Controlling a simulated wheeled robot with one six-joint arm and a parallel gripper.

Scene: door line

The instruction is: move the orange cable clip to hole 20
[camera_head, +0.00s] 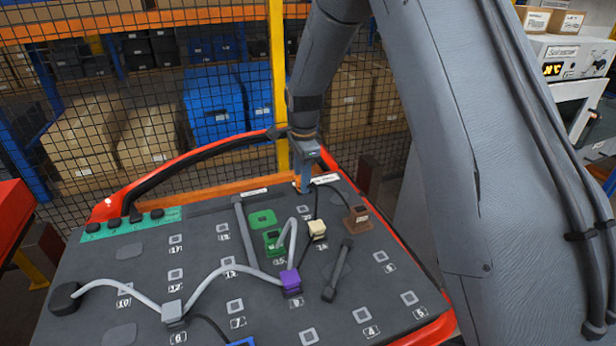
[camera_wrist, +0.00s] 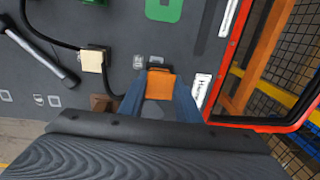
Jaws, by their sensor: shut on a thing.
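My gripper (camera_head: 304,186) is at the back of the grey board (camera_head: 140,268), near its far edge. In the wrist view its two blue fingers (camera_wrist: 160,92) are shut on the orange cable clip (camera_wrist: 160,84), one on each side. The clip's dark end lies close to the board surface; I cannot tell whether it touches or is seated. A square hole (camera_wrist: 138,62) with a label beside it is next to the clip. No number 20 is readable in either view; the arm hides part of that area in the head view.
A cream clip (camera_head: 317,229) on a black cable and a brown clip (camera_head: 357,215) stand near the gripper. A red rim (camera_head: 190,155) borders the board, with mesh fencing behind.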

